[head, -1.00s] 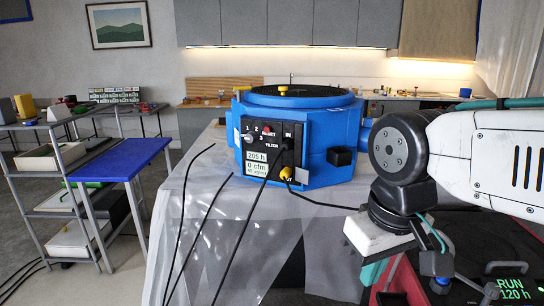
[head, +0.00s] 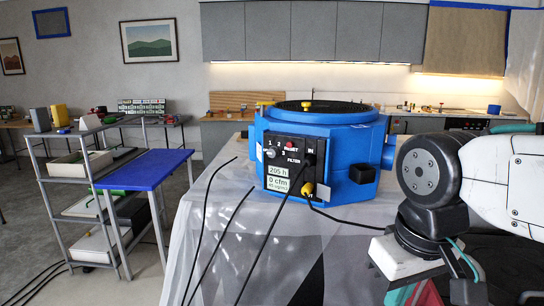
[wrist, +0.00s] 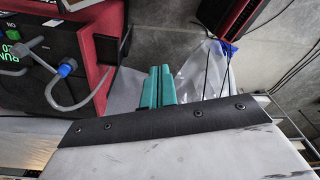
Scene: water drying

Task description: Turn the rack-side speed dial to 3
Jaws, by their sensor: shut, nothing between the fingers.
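The blue machine (head: 322,150) stands on a sheet-covered table in the head view. Its black front panel (head: 290,170) faces me, with the marks 1, 2 and 3 around a small light dial (head: 271,153) at the upper left. The dial's pointing direction is too small to tell. The panel's display (head: 277,178) reads 205 h and 0 cfm. My gripper shows in the wrist view as two teal fingers (wrist: 159,72) pressed together and empty. In the head view it is at the lower right, partly cut off, to the right of the machine and apart from it.
A red machine (wrist: 97,55) with a RUN display is close to my gripper in the wrist view. A blue-topped stand (head: 146,168) and grey rack (head: 60,180) stand at the left.

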